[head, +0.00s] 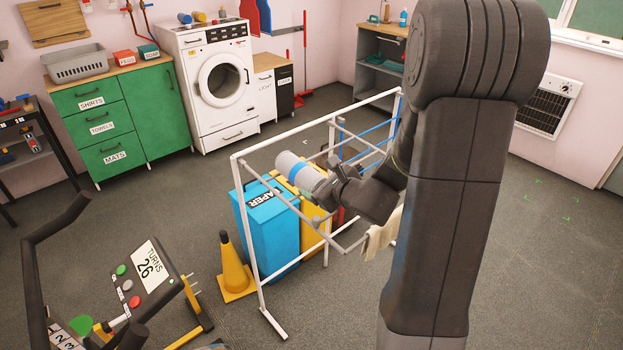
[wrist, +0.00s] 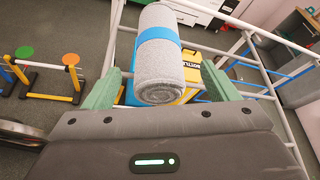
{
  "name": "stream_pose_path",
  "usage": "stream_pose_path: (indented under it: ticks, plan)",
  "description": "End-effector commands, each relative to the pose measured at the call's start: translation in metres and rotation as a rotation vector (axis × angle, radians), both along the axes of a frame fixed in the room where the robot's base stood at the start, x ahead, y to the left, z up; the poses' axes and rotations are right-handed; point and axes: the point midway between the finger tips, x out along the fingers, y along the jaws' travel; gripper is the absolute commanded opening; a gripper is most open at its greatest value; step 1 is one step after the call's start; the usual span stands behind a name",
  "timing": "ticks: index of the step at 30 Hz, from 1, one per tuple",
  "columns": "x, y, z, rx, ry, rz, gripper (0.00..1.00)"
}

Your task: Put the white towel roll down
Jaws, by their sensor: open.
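The white towel roll (head: 293,166) is pale grey-white with a blue band, and shows at the drying rack above the bins. In the wrist view the towel roll (wrist: 160,75) lies lengthwise away from me, its near end between my green fingers. My gripper (wrist: 160,88) is open, with a finger on either side of the roll and gaps showing beside it. In the head view my gripper (head: 325,188) is at the roll's lower right end. What bears the roll is hidden.
The white rack (head: 247,230) surrounds the blue paper bin (head: 268,235) and a yellow bin (head: 313,212). A beige cloth (head: 380,238) hangs on the rack. A yellow cone (head: 233,270) stands left of it, beside a control panel (head: 144,280). The floor at right is clear.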

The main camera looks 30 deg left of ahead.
Motion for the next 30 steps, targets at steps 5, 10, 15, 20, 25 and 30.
stream_pose_path:
  ticks: [5, 10, 15, 20, 25, 30]
  plan:
    - [-0.012, -0.026, 0.011, 0.0, -0.002, -0.001, 0.8]
    - [-0.019, -0.042, 0.018, 0.001, -0.001, -0.001, 0.8]
    - [-0.023, -0.048, 0.02, 0.001, -0.001, 0.0, 0.8]
    - [-0.023, -0.049, 0.021, 0.001, 0.0, 0.0, 0.8]
    - [-0.023, -0.049, 0.021, 0.0, 0.0, 0.0, 0.8]
    - [-0.023, -0.049, 0.021, 0.0, 0.0, 0.0, 0.72]
